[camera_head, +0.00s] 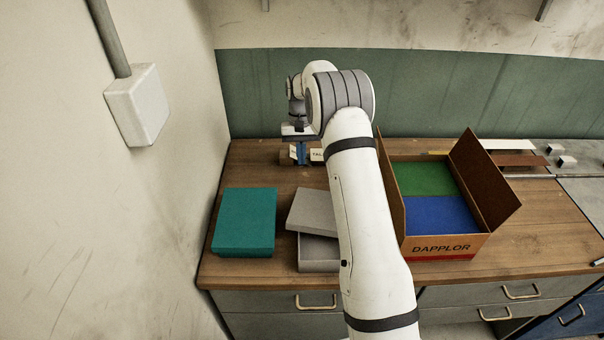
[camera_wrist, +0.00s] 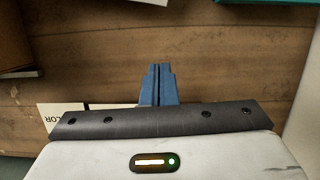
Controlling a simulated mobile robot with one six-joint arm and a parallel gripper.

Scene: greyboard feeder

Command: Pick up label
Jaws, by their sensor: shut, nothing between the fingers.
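My gripper (camera_head: 302,156) is over the back left of the wooden table, its blue fingers closed together with nothing between them. In the wrist view the shut fingers (camera_wrist: 158,78) point at bare wood. A pale label with dark letters (camera_head: 317,155) lies just right of the fingers in the head view, partly hidden by my arm. A small white piece (camera_head: 293,152) shows just left of the fingers. In the wrist view a white label with printed letters (camera_wrist: 65,114) sticks out from behind the gripper's dark edge at lower left; the rest is hidden. I cannot tell which label is meant.
A teal box (camera_head: 245,220) stands at the front left. A grey box with a tilted lid (camera_head: 312,212) is beside it. An open cardboard box (camera_head: 470,246) holds green and blue items. The wall (camera_head: 170,200) rises close on the left. Bare wood (camera_head: 255,165) lies left of my gripper.

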